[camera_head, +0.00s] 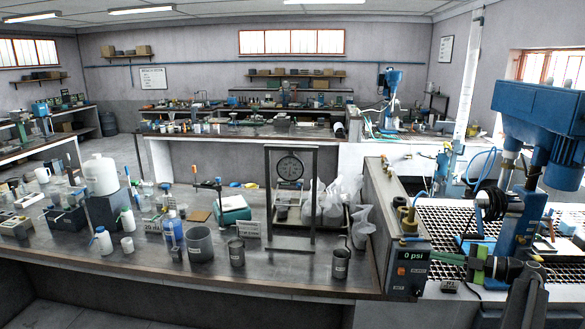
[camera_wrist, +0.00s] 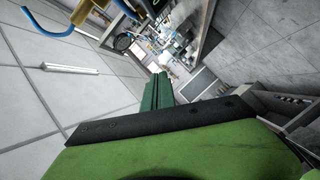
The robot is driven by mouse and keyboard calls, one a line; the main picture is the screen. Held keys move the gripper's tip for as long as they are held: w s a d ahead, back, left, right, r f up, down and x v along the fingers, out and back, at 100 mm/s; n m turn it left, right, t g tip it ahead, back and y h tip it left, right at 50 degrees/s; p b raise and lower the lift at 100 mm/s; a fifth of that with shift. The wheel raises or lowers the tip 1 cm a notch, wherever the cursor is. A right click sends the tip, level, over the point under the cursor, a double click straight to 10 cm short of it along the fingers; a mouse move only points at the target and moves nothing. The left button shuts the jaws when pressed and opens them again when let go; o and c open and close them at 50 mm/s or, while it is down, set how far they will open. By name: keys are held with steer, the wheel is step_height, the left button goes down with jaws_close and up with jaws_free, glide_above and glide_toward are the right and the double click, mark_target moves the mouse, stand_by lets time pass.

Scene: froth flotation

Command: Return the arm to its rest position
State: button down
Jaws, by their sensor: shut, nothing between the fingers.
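My gripper (camera_head: 436,256) shows at the lower right of the head view, its green fingers pointing left, just beside the control box. In the wrist view my gripper (camera_wrist: 160,78) has its green fingers together, with nothing between them. My dark arm link comes up from the bottom right edge. The control box (camera_head: 408,271) reads "0 psi" and has a red-orange button. I cannot tell whether the fingers touch the box or only overlap it in the picture.
A blue flotation machine (camera_head: 540,115) stands on a white grating (camera_head: 447,215) at the right.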

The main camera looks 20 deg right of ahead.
steer(key=w+a+f+n+g+b, duration=0.1)
steer(key=w+a+f+g, duration=0.25)
steer(key=a, duration=0.95)
steer(key=w+a+f+n+g+y+b, duration=0.1)
steer(key=w+a+f+g, duration=0.25)
steer(key=a, duration=0.85)
steer(key=w+a+f+n+g+b, duration=0.15)
steer(key=a+f, duration=0.25)
steer(key=a, duration=0.9)
steer(key=s+a+f+m+g+h, duration=0.25)
steer(key=a+f, duration=0.25)
steer(key=a, duration=0.3)
steer(key=s+a+f+m+g+h, duration=0.25)
steer(key=s+a+f, duration=0.2)
steer(key=a, duration=0.35)
steer(key=s+d+f+m+h, duration=0.4)
steer(key=d+m+h, duration=0.2)
steer(key=m, duration=1.2)
steer(key=shift+s+d+f+t+h+b, duration=0.15)
steer(key=shift+d+f+t+h+b, duration=0.25)
steer(key=shift+d, duration=0.45)
